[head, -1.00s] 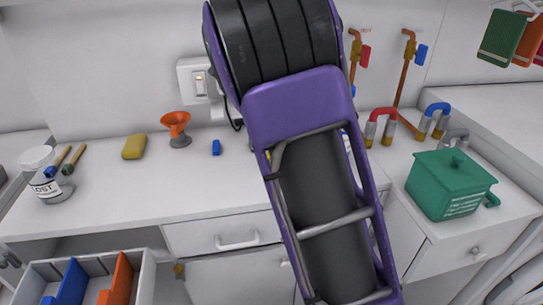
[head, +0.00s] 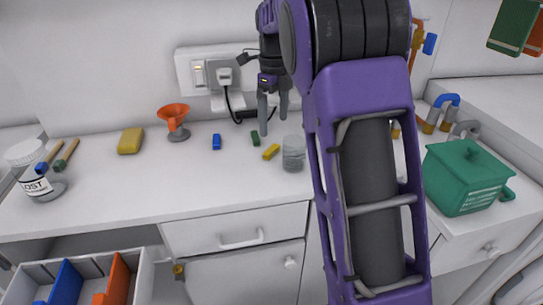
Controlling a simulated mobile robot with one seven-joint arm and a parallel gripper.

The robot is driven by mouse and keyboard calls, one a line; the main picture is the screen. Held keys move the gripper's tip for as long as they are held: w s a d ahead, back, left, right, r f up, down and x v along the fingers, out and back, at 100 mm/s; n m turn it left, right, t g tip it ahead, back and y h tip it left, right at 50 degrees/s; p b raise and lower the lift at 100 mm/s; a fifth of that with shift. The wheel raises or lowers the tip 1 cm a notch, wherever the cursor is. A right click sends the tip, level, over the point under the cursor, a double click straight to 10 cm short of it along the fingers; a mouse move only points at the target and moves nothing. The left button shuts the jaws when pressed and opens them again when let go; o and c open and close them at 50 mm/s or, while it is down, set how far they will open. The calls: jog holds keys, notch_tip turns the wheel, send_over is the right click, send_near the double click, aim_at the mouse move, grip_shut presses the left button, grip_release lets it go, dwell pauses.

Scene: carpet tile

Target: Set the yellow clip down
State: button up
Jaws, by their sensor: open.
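A small yellow clip (head: 271,152) lies on the white counter (head: 120,190), left of a grey translucent cup (head: 293,153). My gripper (head: 273,126) points down above the counter, its two fingers apart with nothing between them. The yellow clip is below the fingertips and apart from them. A dark green clip (head: 255,138) lies just left of the fingers, and a blue clip (head: 216,141) lies further left.
An orange funnel (head: 174,121), a yellow sponge (head: 130,141) and a jar (head: 37,171) stand on the left of the counter. A green pot (head: 466,178) is at right. A wall socket (head: 205,72) with a cable is behind my gripper.

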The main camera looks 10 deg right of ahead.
aim_at(273, 150)
notch_tip(273, 150, down, 8)
jog(key=shift+w+a+f+b, duration=0.1)
jog(key=shift+f+b, duration=0.15)
jog(key=shift+b, duration=0.6)
jog(key=c, duration=1.4)
jog(key=shift+r, duration=0.15)
notch_tip(273, 150, up, 18)
jog(key=p, duration=0.4)
